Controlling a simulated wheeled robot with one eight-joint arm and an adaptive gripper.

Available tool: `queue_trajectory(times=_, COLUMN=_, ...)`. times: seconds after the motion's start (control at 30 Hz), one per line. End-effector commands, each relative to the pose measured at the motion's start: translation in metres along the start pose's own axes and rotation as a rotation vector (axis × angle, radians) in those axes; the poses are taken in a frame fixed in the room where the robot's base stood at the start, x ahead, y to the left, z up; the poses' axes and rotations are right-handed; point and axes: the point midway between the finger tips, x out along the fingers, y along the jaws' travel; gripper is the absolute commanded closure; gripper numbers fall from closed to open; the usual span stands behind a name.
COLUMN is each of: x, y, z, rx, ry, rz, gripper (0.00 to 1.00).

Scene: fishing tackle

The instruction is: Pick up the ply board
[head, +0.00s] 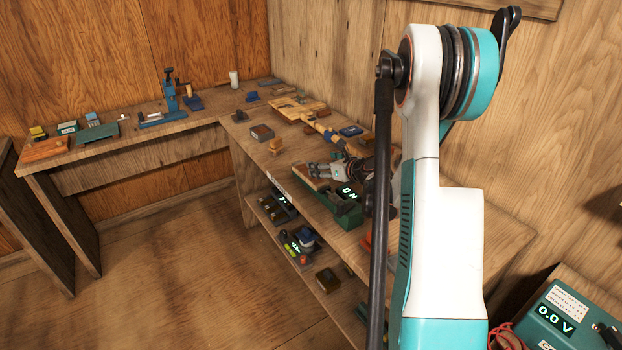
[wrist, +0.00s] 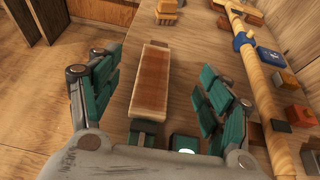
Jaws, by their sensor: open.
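The ply board (wrist: 154,75) is a long flat piece with a reddish-brown top and pale edges. In the wrist view it lies lengthwise between the fingers of my gripper (wrist: 157,70), with a gap on both sides. My gripper is open and empty. In the head view the board (head: 312,184) shows only in part beside my gripper (head: 322,167), low over the right-hand bench. I cannot tell how far the fingers are above the bench top.
A wooden block (wrist: 167,10) lies beyond the board's far end. A long pale rod with a blue band (wrist: 262,70) runs along the right, near a blue box (wrist: 270,56). The bench edge is at the left. A lower shelf (head: 290,262) holds several small devices.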

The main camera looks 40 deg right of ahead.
Motion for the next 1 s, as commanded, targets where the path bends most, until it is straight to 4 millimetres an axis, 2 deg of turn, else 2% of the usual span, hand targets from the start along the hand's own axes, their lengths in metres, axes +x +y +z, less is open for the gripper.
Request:
queue_trajectory(times=0.03, x=0.006, y=0.000, z=-0.013, rx=-0.001, ry=0.000, rz=0.000, gripper=0.28)
queue_trajectory(times=0.1, x=0.011, y=0.000, z=-0.026, rx=-0.002, ry=0.000, rz=0.000, gripper=0.28)
queue_trajectory(times=0.3, x=0.023, y=0.000, z=-0.055, rx=-0.003, ry=0.000, rz=0.000, gripper=0.28)
queue_trajectory(times=0.67, x=0.046, y=0.000, z=-0.053, rx=-0.005, ry=0.000, rz=0.000, gripper=0.28)
queue_trajectory(times=1.0, x=0.095, y=0.000, z=-0.053, rx=-0.005, ry=0.000, rz=0.000, gripper=0.28)
